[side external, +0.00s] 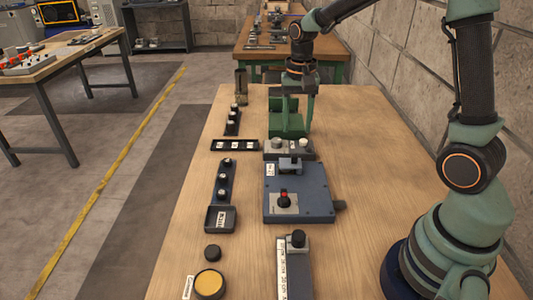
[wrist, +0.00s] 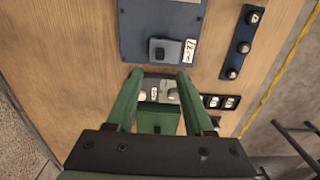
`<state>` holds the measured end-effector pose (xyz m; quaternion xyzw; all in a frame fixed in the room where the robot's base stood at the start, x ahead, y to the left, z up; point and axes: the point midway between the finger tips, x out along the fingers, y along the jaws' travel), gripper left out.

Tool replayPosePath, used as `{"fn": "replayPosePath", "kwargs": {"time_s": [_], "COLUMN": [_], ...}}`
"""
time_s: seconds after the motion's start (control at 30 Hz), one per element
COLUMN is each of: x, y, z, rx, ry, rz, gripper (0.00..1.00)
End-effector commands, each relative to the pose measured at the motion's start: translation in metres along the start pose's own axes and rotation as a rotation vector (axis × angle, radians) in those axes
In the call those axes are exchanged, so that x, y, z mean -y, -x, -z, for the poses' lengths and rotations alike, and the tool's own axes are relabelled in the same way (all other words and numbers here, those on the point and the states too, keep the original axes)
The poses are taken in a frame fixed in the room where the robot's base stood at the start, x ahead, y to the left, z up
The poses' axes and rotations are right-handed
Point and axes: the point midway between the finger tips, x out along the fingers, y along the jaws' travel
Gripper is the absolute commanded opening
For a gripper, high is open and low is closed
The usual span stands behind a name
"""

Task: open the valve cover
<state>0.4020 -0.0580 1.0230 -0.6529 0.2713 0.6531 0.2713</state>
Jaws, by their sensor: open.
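A dark blue panel box (side external: 312,200) lies flat on the wooden bench. At its far edge is a small blue-grey raised block (side external: 290,166) with a dark knob and a white label beside it; this may be the valve cover, but I cannot read the label well enough to tell. The block also shows in the wrist view (wrist: 172,52), beyond my fingertips. My gripper (wrist: 159,76) is open and points down, its green fingers apart with nothing held between them. In the side view my gripper (side external: 293,113) is behind the panel, above a green box (side external: 287,132).
A red-handled switch (side external: 284,198) sits on the panel's near half. A grey strip with round knobs (side external: 276,152) lies between panel and green box. Dark button strips (side external: 224,180) line the left side, with a yellow button (side external: 209,284) in front. Bare wood is free at right.

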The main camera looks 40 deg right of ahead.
Motion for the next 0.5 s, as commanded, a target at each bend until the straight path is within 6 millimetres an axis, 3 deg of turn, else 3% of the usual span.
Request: {"fn": "replayPosePath", "kwargs": {"time_s": [0.3, 0.5], "x": [-0.001, 0.000], "y": [-0.062, -0.085], "z": [-0.001, -0.001], "rx": [0.004, 0.002], "ry": [0.002, 0.002], "rz": [-0.003, -0.002], "gripper": [0.53, 0.53]}}
